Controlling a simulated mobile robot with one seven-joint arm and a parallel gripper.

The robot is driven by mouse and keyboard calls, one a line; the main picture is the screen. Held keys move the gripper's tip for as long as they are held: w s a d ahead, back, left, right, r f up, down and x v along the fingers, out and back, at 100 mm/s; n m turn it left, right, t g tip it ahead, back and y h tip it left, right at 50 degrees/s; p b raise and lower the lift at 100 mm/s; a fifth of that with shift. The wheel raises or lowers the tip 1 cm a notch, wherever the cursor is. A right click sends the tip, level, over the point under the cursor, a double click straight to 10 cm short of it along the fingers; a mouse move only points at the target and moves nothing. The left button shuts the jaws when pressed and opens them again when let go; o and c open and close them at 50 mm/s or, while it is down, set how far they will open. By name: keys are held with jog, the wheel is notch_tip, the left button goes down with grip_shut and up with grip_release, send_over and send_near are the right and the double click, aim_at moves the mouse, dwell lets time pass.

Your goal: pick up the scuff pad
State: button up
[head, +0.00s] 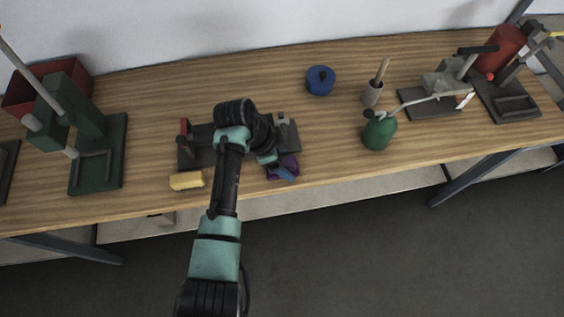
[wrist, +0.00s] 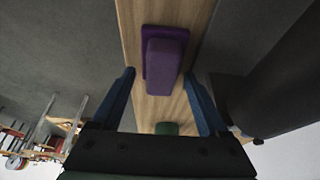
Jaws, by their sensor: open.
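The scuff pad appears to be the purple block (wrist: 164,57), a wide slab with a narrower raised part on top. In the wrist view it lies on the wooden bench near the edge, between and beyond my fingertips. In the head view a bit of the purple pad (head: 290,161) shows beside my gripper (head: 282,173), which covers part of it. My gripper (wrist: 158,75) is open, with one blue finger on each side and nothing held. I cannot tell whether either finger touches the pad.
A yellow block (head: 187,180) lies left of my arm near the front edge. A green press (head: 95,165) stands left. Bare bench lies between pad and can.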

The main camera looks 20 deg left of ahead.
aim_at(285, 162)
jog(key=shift+f, duration=0.1)
jog(key=shift+c, duration=0.3)
jog(key=c, duration=1.1)
jog(key=shift+o, duration=0.2)
notch_tip(285, 162, up, 10)
jog(key=shift+r+b, duration=0.1)
jog(key=shift+b, duration=0.45)
